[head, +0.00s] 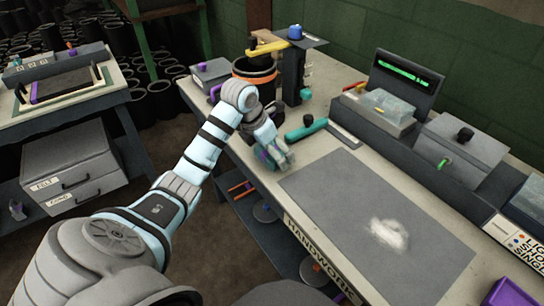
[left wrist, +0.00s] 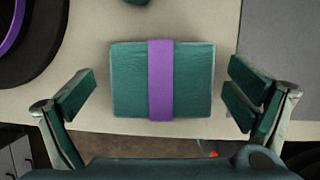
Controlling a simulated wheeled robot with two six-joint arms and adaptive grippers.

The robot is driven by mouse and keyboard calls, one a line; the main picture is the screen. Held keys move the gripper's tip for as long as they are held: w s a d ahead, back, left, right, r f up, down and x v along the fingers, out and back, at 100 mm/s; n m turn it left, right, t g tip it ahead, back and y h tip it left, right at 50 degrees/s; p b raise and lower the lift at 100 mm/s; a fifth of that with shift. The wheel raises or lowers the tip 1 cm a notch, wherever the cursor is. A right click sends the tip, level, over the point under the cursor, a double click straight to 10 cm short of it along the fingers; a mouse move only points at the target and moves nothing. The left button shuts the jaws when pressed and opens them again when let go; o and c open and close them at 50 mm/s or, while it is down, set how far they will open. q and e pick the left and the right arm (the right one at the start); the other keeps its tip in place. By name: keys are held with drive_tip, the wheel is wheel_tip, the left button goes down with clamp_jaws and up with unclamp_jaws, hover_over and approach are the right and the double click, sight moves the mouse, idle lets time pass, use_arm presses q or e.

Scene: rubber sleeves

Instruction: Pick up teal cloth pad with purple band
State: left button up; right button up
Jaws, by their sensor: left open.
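The teal cloth pad (left wrist: 130,82) with its purple band (left wrist: 161,85) lies flat on the light workbench near its edge, in the left wrist view. My left gripper (left wrist: 165,98) is open, with one finger to the left of the pad and one to the right, and clear gaps on both sides. In the head view my left gripper (head: 273,152) is over the bench's near edge and mostly hides the pad. My right gripper is not in view.
A grey mat (head: 375,225) with a white powdery patch lies right of the gripper. A teal cylinder (head: 306,129) lies just behind it. A black round container with an orange band (head: 255,72) and a dark stand (head: 292,75) are farther back. Grey boxes line the wall side.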

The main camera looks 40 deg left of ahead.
use_arm(q)
drive_tip(key=c, duration=1.2)
drive_tip(key=shift+c, duration=0.2)
wheel_tip(320, 180, up, 9)
drive_tip(key=shift+w+f+p, duration=0.15)
drive_tip(key=shift+f+p, duration=0.05)
drive_tip(key=shift+p, duration=0.9)
wheel_tip(320, 180, up, 12)
drive_tip(key=p, duration=1)
drive_tip(key=shift+f+p, duration=0.2)
drive_tip(key=shift+p, duration=0.1)
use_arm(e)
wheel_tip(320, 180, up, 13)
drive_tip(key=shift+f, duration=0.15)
use_arm(q)
drive_tip(key=shift+f, duration=0.1)
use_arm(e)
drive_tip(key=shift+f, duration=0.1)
use_arm(q)
drive_tip(key=o, duration=0.3)
drive_tip(key=shift+c, duration=0.9)
drive_tip(key=shift+d, duration=0.1)
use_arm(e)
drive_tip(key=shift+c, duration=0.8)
